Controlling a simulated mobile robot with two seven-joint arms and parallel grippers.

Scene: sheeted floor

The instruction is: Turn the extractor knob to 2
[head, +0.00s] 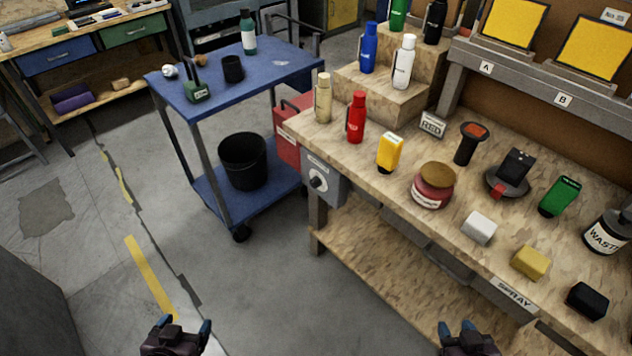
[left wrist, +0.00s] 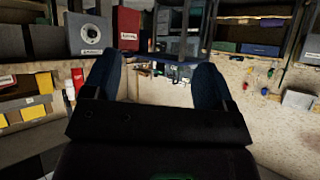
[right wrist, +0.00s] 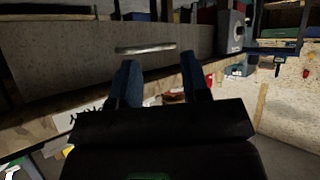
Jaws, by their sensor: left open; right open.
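The extractor knob (head: 318,181) is a round dark dial with a light face on a grey box (head: 324,165) at the left end of the wooden workbench. Its setting is too small to read. It also shows in the left wrist view as a round dial (left wrist: 91,34) on a grey box. My left gripper (head: 178,330) is open and empty over the floor at the bottom, well apart from the knob. My right gripper (head: 468,333) is open and empty at the bottom right, in front of the bench, also apart from the knob.
The workbench top (head: 380,185) carries bottles, a red jar (head: 433,186), blocks and a waste bottle. A blue cart (head: 250,75) with a black bin (head: 243,160) stands left of the grey box, beside a red box (head: 290,130). The floor in front is clear.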

